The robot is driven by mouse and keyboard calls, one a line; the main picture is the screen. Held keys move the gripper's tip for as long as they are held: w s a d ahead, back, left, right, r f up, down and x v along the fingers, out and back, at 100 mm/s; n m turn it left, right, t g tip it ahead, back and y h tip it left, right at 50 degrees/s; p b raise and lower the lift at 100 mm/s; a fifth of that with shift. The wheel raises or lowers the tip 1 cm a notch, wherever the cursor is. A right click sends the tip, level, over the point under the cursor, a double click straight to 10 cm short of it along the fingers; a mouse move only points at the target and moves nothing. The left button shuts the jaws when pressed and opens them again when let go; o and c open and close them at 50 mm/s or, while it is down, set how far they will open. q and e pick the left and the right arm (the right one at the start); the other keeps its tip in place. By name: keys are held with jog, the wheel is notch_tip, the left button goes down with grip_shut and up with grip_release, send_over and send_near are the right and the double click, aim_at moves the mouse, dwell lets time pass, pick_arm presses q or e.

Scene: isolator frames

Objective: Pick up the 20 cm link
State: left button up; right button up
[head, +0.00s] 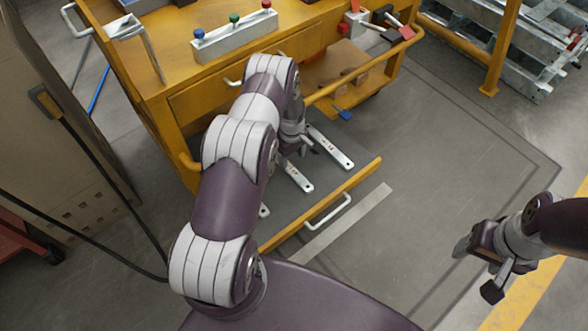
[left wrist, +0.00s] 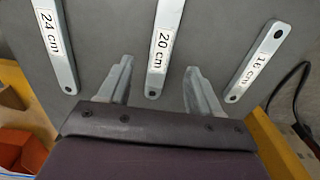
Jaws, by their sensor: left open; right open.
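The 20 cm link (left wrist: 162,45) is a flat grey metal bar with a white label and a hole in its end. It lies in the open drawer, in the middle of three links; in the head view its near end (head: 296,176) shows past my left arm. My left gripper (left wrist: 158,75) is open, one finger on each side of the 20 cm link in the left wrist view. I cannot tell how high the fingertips are above it. In the head view my left gripper (head: 303,146) is partly hidden by its arm. My right gripper (head: 477,270) is open and empty, over the floor.
The 24 cm link (left wrist: 54,40) and the 16 cm link (left wrist: 256,62) lie on either side. The drawer's yellow front (head: 362,180) has a white handle (head: 328,212). The yellow cart (head: 165,75) carries a block with coloured knobs (head: 235,36). Floor to the right is free.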

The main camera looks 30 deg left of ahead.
aim_at(291, 169)
pick_arm(q)
notch_tip(291, 169, down, 7)
jog(key=b, duration=0.4)
jog(key=shift+s+r, duration=0.1)
jog(key=shift+r, duration=0.25)
grip_shut()
